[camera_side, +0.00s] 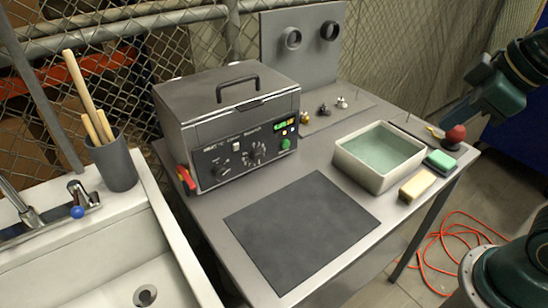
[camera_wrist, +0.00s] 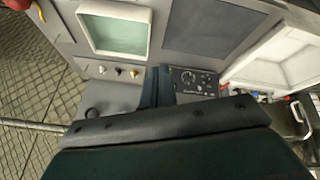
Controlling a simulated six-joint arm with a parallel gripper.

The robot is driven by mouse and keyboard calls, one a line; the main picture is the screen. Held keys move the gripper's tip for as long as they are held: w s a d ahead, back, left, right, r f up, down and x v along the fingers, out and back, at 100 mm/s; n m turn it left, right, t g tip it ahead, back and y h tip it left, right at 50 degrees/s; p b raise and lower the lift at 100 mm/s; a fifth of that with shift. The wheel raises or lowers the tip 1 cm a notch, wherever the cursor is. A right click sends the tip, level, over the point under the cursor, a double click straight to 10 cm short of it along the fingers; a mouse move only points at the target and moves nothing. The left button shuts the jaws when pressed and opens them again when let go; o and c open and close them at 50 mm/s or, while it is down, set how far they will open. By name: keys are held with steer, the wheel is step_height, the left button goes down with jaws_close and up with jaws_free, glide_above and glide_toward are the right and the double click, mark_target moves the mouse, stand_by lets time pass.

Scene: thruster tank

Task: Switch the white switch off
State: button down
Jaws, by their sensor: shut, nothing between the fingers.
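The grey box machine (camera_side: 230,120) stands at the back left of the table, with a black handle on its lid. A small white switch (camera_side: 236,146) sits on its black front panel, above and left of the big dial. I cannot tell its position. In the wrist view the panel (camera_wrist: 196,79) shows at centre right, partly hidden by my gripper; I cannot make out the white switch there. My gripper (camera_wrist: 159,70) is shut and empty, its fingers in front of the panel's left side in that view. In the side view my arm is at the right, away from the machine.
A dark mat (camera_side: 302,230) covers the front. Small knobs (camera_side: 324,110) stand behind. A sink (camera_side: 90,250) is at left.

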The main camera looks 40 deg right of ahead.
mark_target(236, 147)
steer(key=w+a+n, duration=0.8)
steer(key=w+n, duration=0.5)
steer(key=n, duration=0.3)
steer(key=w+a+f+n, duration=0.3)
steer(key=w+a+n, duration=0.1)
steer(key=a+n, duration=0.3)
steer(key=w+a+f+n, duration=0.4)
steer(key=w+a+n, duration=0.1)
steer(key=a+n, duration=0.2)
steer(key=shift+n, duration=0.7)
steer(key=shift+w+f, duration=0.1)
steer(key=shift+w, duration=0.05)
steer(key=w+f, duration=0.8)
steer(key=shift+w+r, duration=0.1)
